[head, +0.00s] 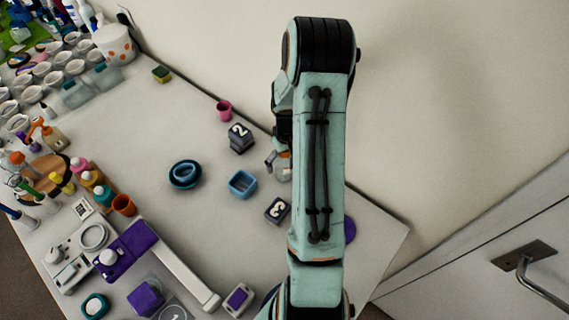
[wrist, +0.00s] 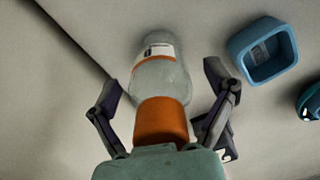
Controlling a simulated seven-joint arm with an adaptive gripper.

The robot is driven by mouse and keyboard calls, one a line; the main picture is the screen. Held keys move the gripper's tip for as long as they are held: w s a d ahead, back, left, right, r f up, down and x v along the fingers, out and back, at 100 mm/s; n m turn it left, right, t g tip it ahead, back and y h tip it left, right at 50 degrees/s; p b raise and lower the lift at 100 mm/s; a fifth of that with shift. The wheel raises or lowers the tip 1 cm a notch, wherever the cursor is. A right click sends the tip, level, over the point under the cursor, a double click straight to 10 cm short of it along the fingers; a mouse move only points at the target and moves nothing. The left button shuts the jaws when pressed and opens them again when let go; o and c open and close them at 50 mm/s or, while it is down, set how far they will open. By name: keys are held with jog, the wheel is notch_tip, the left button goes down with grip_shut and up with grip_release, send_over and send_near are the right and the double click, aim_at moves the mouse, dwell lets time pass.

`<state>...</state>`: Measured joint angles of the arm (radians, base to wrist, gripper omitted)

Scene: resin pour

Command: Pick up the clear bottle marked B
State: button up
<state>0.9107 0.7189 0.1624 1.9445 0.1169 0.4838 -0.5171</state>
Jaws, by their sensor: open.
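A clear bottle (wrist: 163,78) with an orange cap and an orange-edged label lies between the fingers in the wrist view. The letter on its label is too small to read. In the head view the bottle (head: 284,173) shows only in part, beside my arm, which hides the rest. My gripper (wrist: 163,86) is open, with one finger on each side of the bottle and visible gaps between. The orange cap is closest to the palm. In the head view my gripper (head: 274,158) is mostly hidden behind the arm.
A blue square container (head: 242,184) is left of the bottle, with a dark block marked 3 (head: 277,210) and stacked blocks marked 2 (head: 240,138) nearby. Several bottles and cups crowd the left side. The table's upper middle is clear.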

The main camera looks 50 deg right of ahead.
jog(key=c, duration=1.3)
